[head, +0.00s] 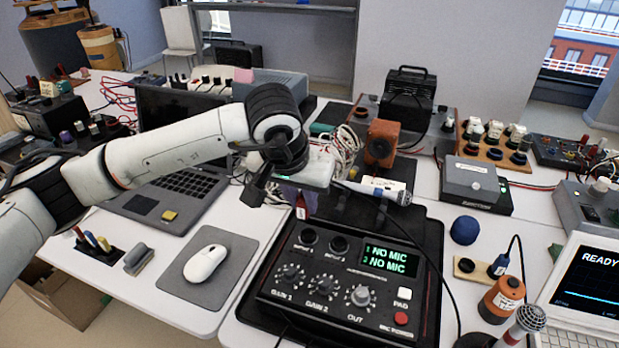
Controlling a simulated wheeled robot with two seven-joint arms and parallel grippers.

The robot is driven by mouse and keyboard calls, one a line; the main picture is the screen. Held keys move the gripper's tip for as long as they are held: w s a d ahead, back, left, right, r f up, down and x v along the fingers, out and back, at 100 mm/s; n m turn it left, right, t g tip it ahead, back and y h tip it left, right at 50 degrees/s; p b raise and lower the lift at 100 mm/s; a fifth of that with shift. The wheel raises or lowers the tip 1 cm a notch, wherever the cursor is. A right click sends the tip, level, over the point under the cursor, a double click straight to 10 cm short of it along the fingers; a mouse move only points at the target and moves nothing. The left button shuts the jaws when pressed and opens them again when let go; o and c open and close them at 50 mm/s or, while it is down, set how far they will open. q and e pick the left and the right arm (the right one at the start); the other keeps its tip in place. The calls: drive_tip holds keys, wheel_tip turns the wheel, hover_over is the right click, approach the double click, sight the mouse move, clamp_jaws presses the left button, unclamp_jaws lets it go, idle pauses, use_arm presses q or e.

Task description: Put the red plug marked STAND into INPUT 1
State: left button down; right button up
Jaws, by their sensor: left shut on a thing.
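My left gripper (298,198) is over the back left of the black input box (345,327). It is shut on a small red plug (301,207) that hangs below it, above the back edge of the box. Any marking on the plug is too small to read. The box has two round sockets near its back left: the left one, INPUT 1 (309,237), and INPUT 2 (338,244). Both look empty. The box's display (390,260) reads NO MIC on both lines. My right gripper is not in view.
A silver-headed microphone (380,191) lies behind the box, close to my gripper. A blue plug (500,265) sits in a wooden holder at right, near another microphone (524,322). A laptop (175,195) and a mouse (206,263) are at left.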

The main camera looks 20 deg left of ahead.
use_arm(q)
drive_tip(key=shift+d+b+x, duration=0.15)
drive_tip(key=shift+b+x, duration=0.25)
drive_tip(key=shift+x, duration=0.45)
drive_tip(key=shift+d+b+x, duration=0.1)
drive_tip(key=shift+b+x, duration=0.25)
drive_tip(key=shift+x, duration=0.5)
drive_tip(key=shift+w+f+b, duration=0.1)
drive_tip(key=shift+f+b, duration=0.35)
drive_tip(key=shift+f, duration=0.45)
drive_tip(key=shift+f+b, duration=0.5)
drive_tip(key=shift+b, duration=0.05)
drive_tip(key=shift+f, duration=0.15)
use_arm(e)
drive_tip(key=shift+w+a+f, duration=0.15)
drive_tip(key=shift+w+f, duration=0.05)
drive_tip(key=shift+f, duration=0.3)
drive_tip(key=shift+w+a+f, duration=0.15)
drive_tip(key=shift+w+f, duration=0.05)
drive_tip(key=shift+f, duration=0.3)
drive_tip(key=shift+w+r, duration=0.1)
use_arm(q)
drive_tip(key=shift+b, duration=0.4)
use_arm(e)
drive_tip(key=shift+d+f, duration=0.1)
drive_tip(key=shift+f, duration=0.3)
